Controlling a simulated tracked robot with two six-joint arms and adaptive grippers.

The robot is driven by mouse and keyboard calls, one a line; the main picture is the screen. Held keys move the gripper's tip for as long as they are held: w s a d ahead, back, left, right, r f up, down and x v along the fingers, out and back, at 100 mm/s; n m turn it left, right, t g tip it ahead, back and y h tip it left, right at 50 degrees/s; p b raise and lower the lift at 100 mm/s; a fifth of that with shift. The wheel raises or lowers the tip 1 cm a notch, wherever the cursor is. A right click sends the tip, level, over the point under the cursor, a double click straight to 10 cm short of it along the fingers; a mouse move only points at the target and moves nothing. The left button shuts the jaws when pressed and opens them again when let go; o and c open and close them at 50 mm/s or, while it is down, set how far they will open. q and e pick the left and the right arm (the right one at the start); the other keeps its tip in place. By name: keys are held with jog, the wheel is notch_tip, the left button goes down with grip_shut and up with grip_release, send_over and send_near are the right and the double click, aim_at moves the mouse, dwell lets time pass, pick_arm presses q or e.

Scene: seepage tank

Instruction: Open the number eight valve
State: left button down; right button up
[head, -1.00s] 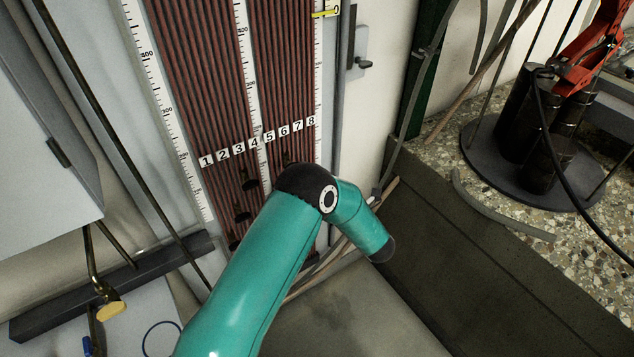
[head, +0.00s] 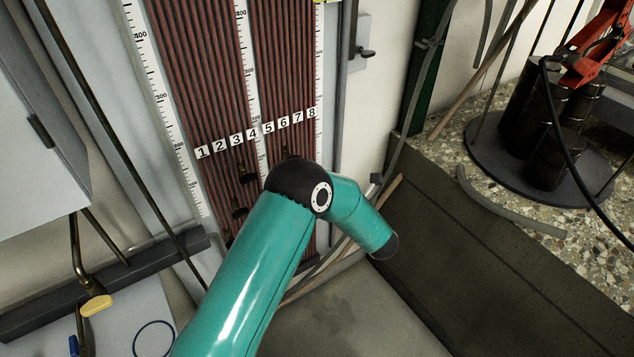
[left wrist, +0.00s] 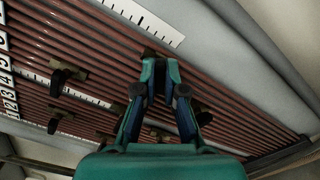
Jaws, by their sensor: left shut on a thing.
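The tube board (head: 208,88) has reddish-brown vertical tubes and labels 1 to 8. The number eight label (head: 311,113) is at the right end of the row. Several dark valves sit below the labels, and my arm covers the area below number eight in the head view. In the left wrist view my left gripper (left wrist: 160,62) is shut, its fingertips at the tubes beside the end ruler, on the number eight side. It is shut on what seems to be the number eight valve (left wrist: 150,53), mostly hidden by the fingers. My right gripper is in neither view.
Other dark valves (left wrist: 66,76) stick out of the board close to the gripper. A grey cabinet (head: 45,150) stands at left. A concrete ledge (head: 470,260) and a round black stand (head: 535,165) are at right.

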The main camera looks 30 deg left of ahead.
pick_arm(q)
jog(key=shift+w+d+f+n+b, duration=0.1)
jog(key=shift+n+b, duration=1.55)
jog(key=shift+n, duration=0.45)
jog(key=shift+s+d+f+n+b, duration=0.1)
jog(key=shift+n+b, duration=1.6)
jog(key=shift+n, duration=0.4)
jog(key=shift+w+d+f+n+b, duration=0.1)
jog(key=shift+n+b, duration=1.55)
jog(key=shift+n, duration=0.45)
jog(key=shift+r, duration=0.25)
jog(key=c, duration=1.3)
grip_release()
jog(key=shift+w+a+f, duration=0.1)
jog(key=shift+o, duration=0.2)
